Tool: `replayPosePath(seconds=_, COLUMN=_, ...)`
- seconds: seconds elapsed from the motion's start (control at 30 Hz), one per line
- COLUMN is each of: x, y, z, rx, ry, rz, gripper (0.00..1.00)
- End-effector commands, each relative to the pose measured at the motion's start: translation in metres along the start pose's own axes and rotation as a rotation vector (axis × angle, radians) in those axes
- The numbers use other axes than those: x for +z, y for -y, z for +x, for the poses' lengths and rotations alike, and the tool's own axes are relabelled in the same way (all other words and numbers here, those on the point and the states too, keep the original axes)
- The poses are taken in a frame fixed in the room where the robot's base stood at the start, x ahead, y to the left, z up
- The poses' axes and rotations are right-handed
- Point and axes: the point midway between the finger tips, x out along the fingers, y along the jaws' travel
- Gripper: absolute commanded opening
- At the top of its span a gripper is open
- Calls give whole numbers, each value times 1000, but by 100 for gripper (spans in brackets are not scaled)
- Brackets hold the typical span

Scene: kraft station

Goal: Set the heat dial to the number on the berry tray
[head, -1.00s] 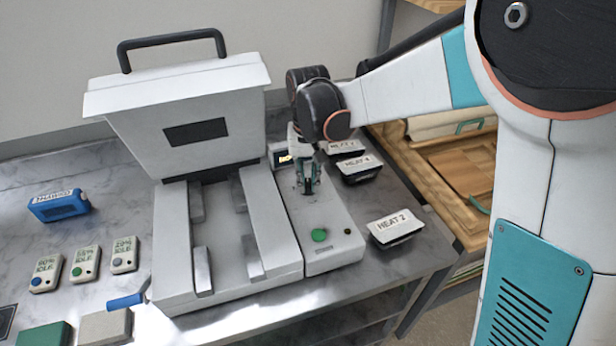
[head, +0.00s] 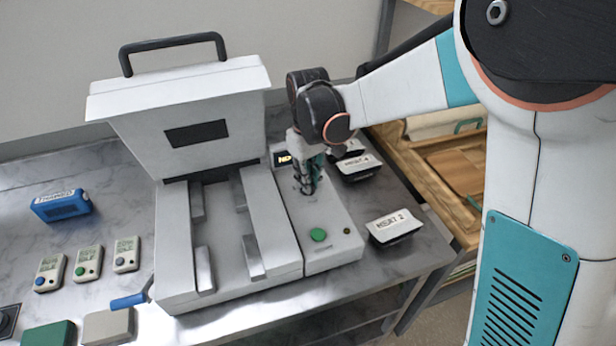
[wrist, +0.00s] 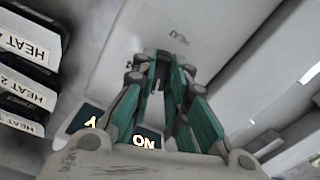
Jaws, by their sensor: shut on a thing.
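My gripper (head: 309,188) points down at the right-hand control panel (head: 332,228) of the white machine. Its fingers are shut on the heat dial, which the fingers mostly hide. In the wrist view the closed green-and-grey fingers (wrist: 163,62) meet at a small dark piece on the panel, near the printed word HEAT. Labelled trays stand right of the panel: the front one (head: 394,226) reads HEAT 2, a farther one (head: 359,163) seems to read HEAT 4, and a third is partly hidden behind my gripper. I cannot tell which holds berries.
A lit display (head: 284,159) behind the dial is partly covered by my gripper. A green button (head: 318,235) sits on the panel's front. The machine's lid (head: 190,115) stands raised. Blue-handled tool, small timers (head: 88,262) and a blue box (head: 61,205) lie left.

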Motion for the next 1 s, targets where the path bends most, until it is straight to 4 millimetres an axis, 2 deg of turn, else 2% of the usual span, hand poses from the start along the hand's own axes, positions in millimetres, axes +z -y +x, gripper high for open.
replayPosePath(seconds=0.47, x=0, y=0, z=0, rx=0, ry=0, rz=-16, gripper=0)
replayPosePath(seconds=0.5, x=0, y=0, z=0, rx=0, ry=0, rz=-15, gripper=21)
replayPosePath(seconds=0.57, x=0, y=0, z=0, rx=0, ry=0, rz=-15, gripper=34)
replayPosePath(seconds=0.87, x=0, y=0, z=0, rx=0, ry=0, rz=-15, gripper=34)
replayPosePath(seconds=1.0, x=0, y=0, z=-7, rx=0, ry=0, rz=-15, gripper=34)
